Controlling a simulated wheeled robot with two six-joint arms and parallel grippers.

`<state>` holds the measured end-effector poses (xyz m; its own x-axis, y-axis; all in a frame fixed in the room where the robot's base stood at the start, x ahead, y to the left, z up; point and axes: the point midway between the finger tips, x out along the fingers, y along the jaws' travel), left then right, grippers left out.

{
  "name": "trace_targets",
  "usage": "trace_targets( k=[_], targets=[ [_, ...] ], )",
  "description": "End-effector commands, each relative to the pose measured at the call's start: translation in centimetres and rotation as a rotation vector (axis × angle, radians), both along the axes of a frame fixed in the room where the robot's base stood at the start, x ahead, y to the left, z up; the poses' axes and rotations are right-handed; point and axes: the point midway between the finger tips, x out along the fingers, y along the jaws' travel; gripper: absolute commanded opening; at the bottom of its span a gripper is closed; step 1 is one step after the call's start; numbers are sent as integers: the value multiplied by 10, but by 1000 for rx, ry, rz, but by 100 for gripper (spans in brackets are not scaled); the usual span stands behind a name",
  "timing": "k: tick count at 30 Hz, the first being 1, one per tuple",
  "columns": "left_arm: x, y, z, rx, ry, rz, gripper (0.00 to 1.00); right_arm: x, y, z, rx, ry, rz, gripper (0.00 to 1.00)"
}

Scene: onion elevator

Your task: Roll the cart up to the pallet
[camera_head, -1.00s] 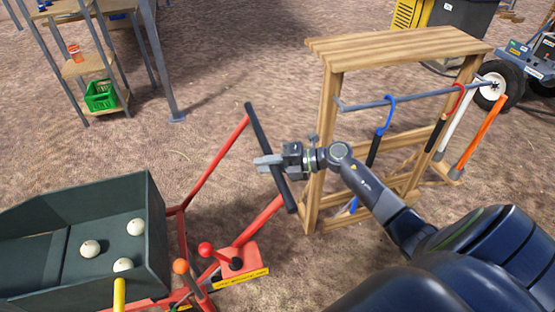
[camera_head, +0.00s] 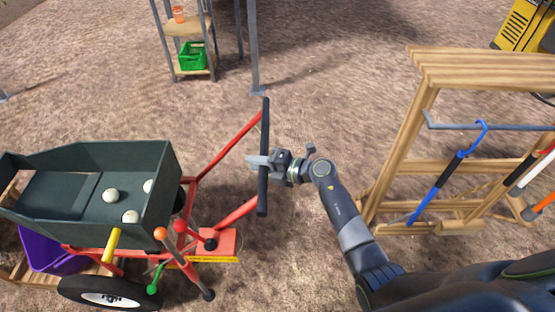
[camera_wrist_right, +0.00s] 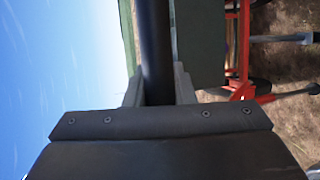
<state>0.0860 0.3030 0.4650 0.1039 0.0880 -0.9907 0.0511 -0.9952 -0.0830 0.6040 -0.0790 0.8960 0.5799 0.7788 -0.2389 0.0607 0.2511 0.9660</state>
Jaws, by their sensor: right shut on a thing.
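The cart has a dark green hopper (camera_head: 150,205), a red frame (camera_head: 225,150), a black-tyred wheel (camera_head: 110,294) and a black handle bar (camera_head: 264,115). Three pale round onions (camera_head: 111,196) lie in the hopper. My right gripper (camera_head: 262,162) is shut on the middle of the handle bar. The right wrist view shows the bar (camera_wrist_right: 155,45) between its fingers (camera_wrist_right: 158,92). Wooden slats, seemingly the pallet (camera_head: 15,268), show at the left edge beside a purple crate (camera_head: 50,252). The cart hides much of both. My left gripper is out of view.
A wooden rack (camera_head: 450,70) with hanging tools stands at the right. A metal-legged shelf (camera_head: 190,25) with a green crate (camera_head: 192,57) stands at the back. A yellow machine (camera_head: 522,25) is at the top right. The ground behind the cart is clear.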

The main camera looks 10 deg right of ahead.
Motion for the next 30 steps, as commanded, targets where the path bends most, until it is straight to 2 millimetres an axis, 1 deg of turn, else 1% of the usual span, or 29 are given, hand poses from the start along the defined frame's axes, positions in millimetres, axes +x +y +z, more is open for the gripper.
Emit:
trace_targets(
  k=[1, 6, 19, 20, 24, 30],
  targets=[
    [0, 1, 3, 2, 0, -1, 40, 1, 7, 1, 2, 3, 2, 0],
    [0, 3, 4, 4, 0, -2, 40, 3, 17, 0, 2, 3, 2, 0],
    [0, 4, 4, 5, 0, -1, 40, 4, 20, 0, 1, 0, 1, 0],
    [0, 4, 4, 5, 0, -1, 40, 4, 20, 0, 1, 0, 1, 25],
    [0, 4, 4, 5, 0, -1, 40, 5, 19, 0, 1, 0, 0, 44],
    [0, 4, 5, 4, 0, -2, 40, 5, 19, 0, 0, 0, 0, 45]
  ],
)
